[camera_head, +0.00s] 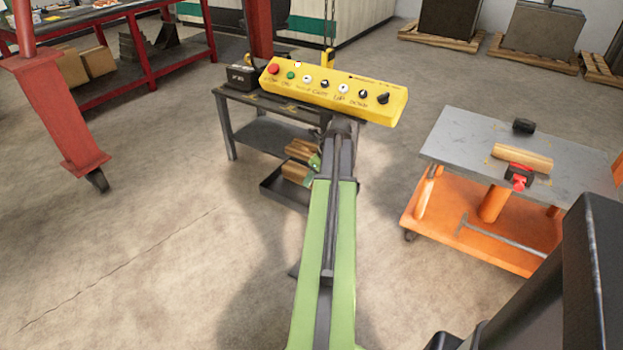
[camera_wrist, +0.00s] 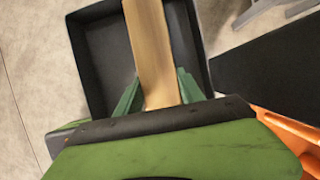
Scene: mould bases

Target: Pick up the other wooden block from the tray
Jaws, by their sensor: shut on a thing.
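My gripper (camera_wrist: 158,84) is shut on a wooden block (camera_wrist: 150,42), with one green finger on each side of it. The block is long and pale, and its far end runs out of the top of the wrist view. It overlaps the black tray (camera_wrist: 80,62); I cannot tell whether it touches the tray floor. No other block shows in the visible part of the tray. In the head view the tray (camera_head: 283,192) sits low by the dark table, and wooden pieces (camera_head: 300,151) show beside my gripper (camera_head: 315,162), partly hidden by my arm.
A yellow button panel (camera_head: 335,90) hangs above the dark table (camera_head: 235,108). An orange cart (camera_head: 470,228) at the right bears another wooden piece (camera_head: 523,157) and a red and black clamp (camera_head: 519,176). Open floor lies to the left.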

